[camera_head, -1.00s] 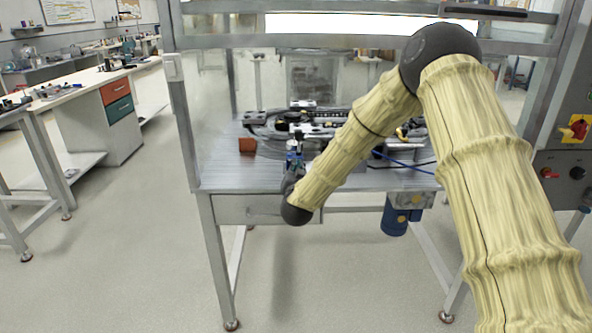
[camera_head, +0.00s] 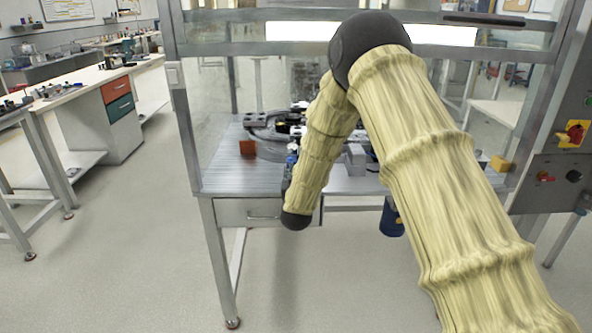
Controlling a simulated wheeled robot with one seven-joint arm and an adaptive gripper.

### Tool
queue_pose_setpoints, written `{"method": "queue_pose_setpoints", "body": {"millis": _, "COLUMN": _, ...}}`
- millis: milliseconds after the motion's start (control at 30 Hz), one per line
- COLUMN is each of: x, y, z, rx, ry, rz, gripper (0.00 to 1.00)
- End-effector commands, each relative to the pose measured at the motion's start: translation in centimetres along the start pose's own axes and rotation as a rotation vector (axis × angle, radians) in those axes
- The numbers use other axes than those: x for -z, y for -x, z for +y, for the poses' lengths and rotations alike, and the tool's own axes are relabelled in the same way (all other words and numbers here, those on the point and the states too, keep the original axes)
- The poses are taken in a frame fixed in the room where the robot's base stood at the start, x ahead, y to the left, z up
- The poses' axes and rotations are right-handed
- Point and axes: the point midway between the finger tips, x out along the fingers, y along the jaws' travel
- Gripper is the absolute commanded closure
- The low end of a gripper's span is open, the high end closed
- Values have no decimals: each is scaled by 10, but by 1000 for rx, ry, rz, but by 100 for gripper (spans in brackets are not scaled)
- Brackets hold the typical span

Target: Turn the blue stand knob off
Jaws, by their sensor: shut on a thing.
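My arm reaches over the front edge of the workbench, and my gripper (camera_head: 292,150) is just past the edge, small and partly hidden by my forearm. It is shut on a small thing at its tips. Blue (camera_head: 291,160) shows right at the gripper, where the blue stand knob appears to be. The knob's shape and its turned position are too small and covered to make out.
Frame posts flank the bench. A blue cylinder (camera_head: 391,218) hangs below.

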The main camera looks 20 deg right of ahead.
Motion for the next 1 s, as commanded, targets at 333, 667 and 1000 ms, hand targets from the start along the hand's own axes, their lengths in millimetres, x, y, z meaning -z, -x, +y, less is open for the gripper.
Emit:
{"method": "queue_pose_setpoints", "body": {"millis": 333, "x": 1, "y": 0, "z": -2, "rx": 1, "ry": 214, "rz": 1, "gripper": 100}}
{"method": "queue_pose_setpoints", "body": {"millis": 667, "x": 1, "y": 0, "z": -2, "rx": 1, "ry": 287, "rz": 2, "gripper": 100}}
{"method": "queue_pose_setpoints", "body": {"millis": 1000, "x": 0, "y": 0, "z": -2, "rx": 0, "ry": 290, "rz": 2, "gripper": 100}}
